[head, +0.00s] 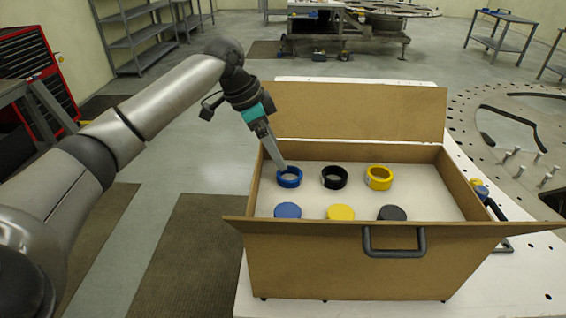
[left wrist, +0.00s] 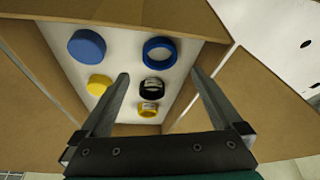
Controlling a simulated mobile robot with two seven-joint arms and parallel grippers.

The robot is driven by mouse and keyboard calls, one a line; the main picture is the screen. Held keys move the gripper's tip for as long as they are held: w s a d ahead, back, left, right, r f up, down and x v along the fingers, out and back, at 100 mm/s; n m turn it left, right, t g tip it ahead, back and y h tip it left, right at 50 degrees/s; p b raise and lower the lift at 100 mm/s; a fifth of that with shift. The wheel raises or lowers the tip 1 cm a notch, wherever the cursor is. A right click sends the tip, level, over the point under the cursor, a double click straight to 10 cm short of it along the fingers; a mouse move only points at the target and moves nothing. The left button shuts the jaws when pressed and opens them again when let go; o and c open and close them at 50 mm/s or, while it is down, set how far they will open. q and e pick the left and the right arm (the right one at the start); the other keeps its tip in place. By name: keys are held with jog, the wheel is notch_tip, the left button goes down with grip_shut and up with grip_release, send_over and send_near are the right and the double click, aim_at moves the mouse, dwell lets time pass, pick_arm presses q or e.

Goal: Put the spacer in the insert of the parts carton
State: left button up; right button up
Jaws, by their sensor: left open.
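The parts carton (head: 330,265) is open, with a white insert (head: 310,192) inside. A blue ring (head: 289,180), a black ring (head: 334,180) and a yellow ring (head: 379,180) form the back row. A blue disc (head: 287,211), a yellow disc (head: 340,212) and a dark disc (head: 392,212) form the front row. I cannot tell which piece is the spacer. My left gripper (head: 281,167) is open at the blue ring, pointing down into the carton. In the left wrist view its fingers (left wrist: 159,74) are spread, with the blue ring (left wrist: 160,52) and black ring (left wrist: 153,88) between or just beyond them. Contact is unclear.
The carton has raised flaps (head: 360,112) at the back and a dark handle (head: 394,243) in front. It stands on a white table (head: 510,270). A small blue and yellow item (head: 480,188) lies right of the carton. A perforated plate (head: 525,130) is behind right.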

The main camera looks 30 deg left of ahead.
pick_arm(q)
jog(key=v, duration=0.5)
dwell(0.5)
